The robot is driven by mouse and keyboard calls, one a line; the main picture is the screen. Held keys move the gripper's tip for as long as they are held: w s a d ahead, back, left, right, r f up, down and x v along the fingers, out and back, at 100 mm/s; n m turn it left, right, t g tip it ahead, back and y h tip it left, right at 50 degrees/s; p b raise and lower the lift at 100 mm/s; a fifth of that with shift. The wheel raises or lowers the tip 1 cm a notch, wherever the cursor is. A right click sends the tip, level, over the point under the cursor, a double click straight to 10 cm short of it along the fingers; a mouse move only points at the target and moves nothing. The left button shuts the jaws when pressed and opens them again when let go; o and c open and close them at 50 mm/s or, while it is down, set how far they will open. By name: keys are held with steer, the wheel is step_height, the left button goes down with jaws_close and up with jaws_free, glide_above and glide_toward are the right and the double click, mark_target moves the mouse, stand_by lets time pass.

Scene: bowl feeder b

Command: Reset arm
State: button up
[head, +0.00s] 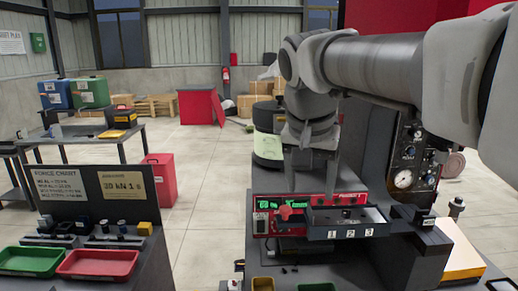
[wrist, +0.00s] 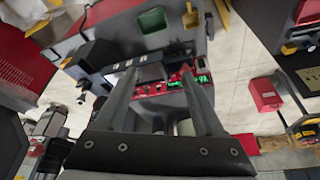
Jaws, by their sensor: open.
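My gripper (head: 311,186) points down above the red control panel (head: 272,212) of the bowl feeder machine. In the head view its fingers overlap the panel and the grey numbered tray (head: 345,228); I cannot tell the exact gap. In the wrist view my gripper (wrist: 158,80) shows two fingers spread apart with nothing between them. The red panel (wrist: 150,87) with green digits lies beyond the fingers there. A red knob (head: 285,212) sits on the panel's front.
At the left, a bench holds a green tray (head: 30,261), a red tray (head: 97,264) and a force chart board (head: 100,192). A gauge (head: 404,178) stands right of the arm. A red bin (head: 160,180) stands on the floor. Open floor lies between bench and machine.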

steer(key=s+d+f+n, duration=0.2)
steer(key=s+f, duration=0.4)
steer(key=s, duration=0.2)
steer(key=s+d+f+n+t+y, duration=0.1)
steer(key=s+d+f+n, duration=0.1)
steer(key=s+f, duration=0.4)
steer(key=shift+s+d+f+n+t+y, duration=0.3)
steer(key=shift+s+d, duration=0.15)
steer(key=shift+s, duration=0.8)
